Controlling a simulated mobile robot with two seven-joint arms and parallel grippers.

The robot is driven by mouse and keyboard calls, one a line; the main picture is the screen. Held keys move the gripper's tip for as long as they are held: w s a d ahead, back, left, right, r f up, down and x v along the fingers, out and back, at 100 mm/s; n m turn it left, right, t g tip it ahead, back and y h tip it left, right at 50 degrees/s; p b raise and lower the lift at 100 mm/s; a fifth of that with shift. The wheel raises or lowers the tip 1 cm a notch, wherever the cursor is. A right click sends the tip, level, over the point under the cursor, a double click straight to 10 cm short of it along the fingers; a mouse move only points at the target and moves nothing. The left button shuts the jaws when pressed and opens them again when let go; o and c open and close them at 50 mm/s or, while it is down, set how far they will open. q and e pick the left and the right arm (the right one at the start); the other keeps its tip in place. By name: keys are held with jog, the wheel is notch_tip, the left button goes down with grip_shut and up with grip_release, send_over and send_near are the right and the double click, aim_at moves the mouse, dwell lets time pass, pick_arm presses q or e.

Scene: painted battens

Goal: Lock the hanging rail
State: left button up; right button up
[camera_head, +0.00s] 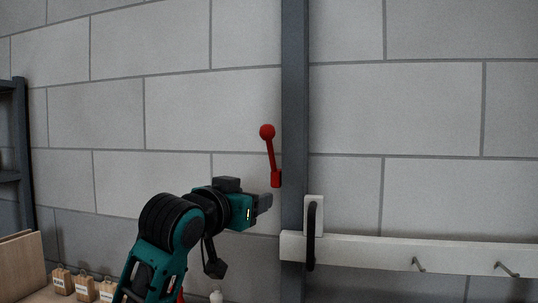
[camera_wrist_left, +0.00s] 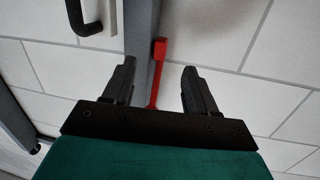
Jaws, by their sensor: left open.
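A red lever (camera_head: 271,152) with a ball knob stands nearly upright, leaning slightly left, its base at the dark post (camera_head: 294,90). The white hanging rail (camera_head: 450,256) runs right from the post, with a black handle (camera_head: 311,235) on a white plate at its left end. My left gripper (camera_head: 266,202) is open, just below and left of the lever's base. In the left wrist view the lever's red base (camera_wrist_left: 160,48) and shaft show between the open fingers (camera_wrist_left: 157,70); contact cannot be seen. The knob is hidden there. My right gripper is out of view.
Metal hooks (camera_head: 418,264) stick out from the rail. A dark shelf frame (camera_head: 14,150) and wooden boards (camera_head: 22,265) are at the left. Several small labelled wooden blocks (camera_head: 84,288) stand at bottom left. The block wall above the rail is clear.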

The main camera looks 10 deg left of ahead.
pick_arm(q)
jog(key=t, duration=0.1)
send_near(267, 142)
jog(key=w, duration=0.3)
jog(key=w+d, duration=0.1)
jog(key=w, duration=0.3)
jog(key=w+d, duration=0.1)
jog(key=w, duration=0.2)
jog(key=shift+w, duration=0.35)
grip_shut()
